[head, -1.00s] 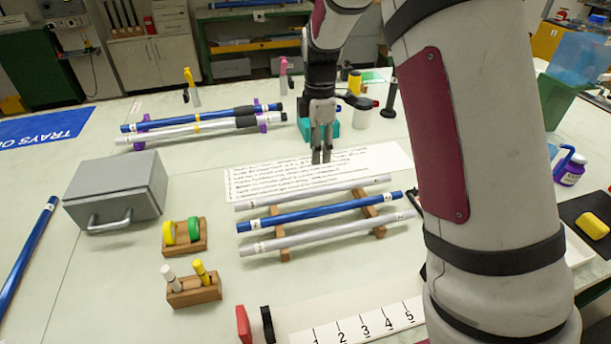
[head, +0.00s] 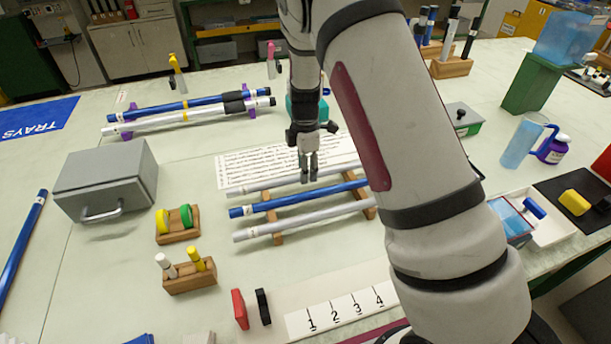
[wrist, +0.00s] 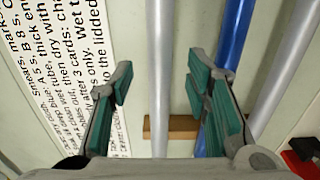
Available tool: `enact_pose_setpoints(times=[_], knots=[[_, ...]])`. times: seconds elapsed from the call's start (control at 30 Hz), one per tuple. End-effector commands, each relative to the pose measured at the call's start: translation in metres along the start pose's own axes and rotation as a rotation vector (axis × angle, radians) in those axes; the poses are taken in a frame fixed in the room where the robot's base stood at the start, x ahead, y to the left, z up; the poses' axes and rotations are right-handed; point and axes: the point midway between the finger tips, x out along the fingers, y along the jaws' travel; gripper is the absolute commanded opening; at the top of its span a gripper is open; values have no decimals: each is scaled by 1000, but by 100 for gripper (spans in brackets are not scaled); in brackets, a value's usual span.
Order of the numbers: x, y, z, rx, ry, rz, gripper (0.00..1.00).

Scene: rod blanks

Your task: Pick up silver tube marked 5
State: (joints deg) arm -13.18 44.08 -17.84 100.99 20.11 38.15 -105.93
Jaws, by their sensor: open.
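A low wooden rack (head: 277,238) holds three parallel tubes: a silver tube at the back (head: 258,186), a blue tube (head: 290,200) in the middle and a silver tube in front (head: 300,222). Their end labels are too small to read, so I cannot tell which is marked 5. My gripper (head: 309,181) points down over the back silver tube, open and empty. In the wrist view the back silver tube (wrist: 161,60) runs between the green-padded fingers (wrist: 158,78), apart from both. The right finger partly covers the blue tube (wrist: 234,35).
A printed card (head: 235,170) lies behind the rack. Another silver tube (head: 180,119) and a blue tube rest on purple supports farther back. A grey box (head: 105,182) and wooden blocks (head: 190,282) stand to the left. A numbered strip (head: 345,308) lies in front.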

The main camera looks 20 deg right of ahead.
Motion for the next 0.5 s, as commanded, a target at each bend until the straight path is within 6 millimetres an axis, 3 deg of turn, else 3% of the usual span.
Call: enact_pose_setpoints(times=[0.13, 0.4, 0.5], knots=[[16, 0, 0, 0, 0, 0, 44], [18, 1, 0, 0, 1, 2, 44], [18, 1, 0, 0, 1, 1, 23]])
